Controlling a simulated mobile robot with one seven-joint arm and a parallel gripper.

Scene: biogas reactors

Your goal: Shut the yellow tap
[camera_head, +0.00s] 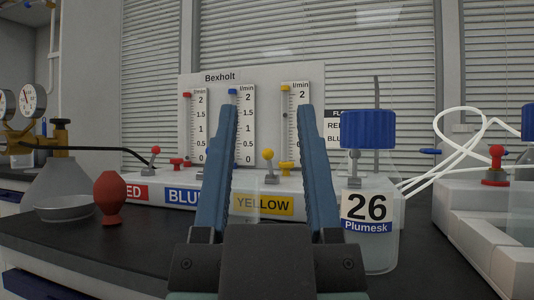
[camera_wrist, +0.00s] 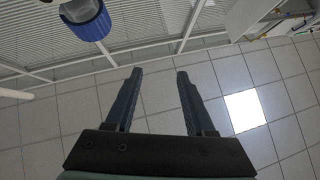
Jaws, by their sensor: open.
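In the head view, a panel labelled Bexholt stands behind a white base with RED, BLUE and YELLOW labels. Above the YELLOW label (camera_head: 263,205), a small lever tap with a yellow ball (camera_head: 268,154) stands upright on the base. A low yellow knob (camera_head: 286,168) sits just right of it, under the right flow tube. My gripper (camera_head: 267,108) is open and empty, pointing toward the panel. The yellow-ball tap shows between its fingers, farther off. The wrist view shows my open gripper (camera_wrist: 160,72) over blinds and floor, with neither yellow part in sight.
A bottle labelled 26 with a blue cap (camera_head: 368,129) stands close on the right; a blue cap also shows in the wrist view (camera_wrist: 85,20). White tubes (camera_head: 470,130) loop at right.

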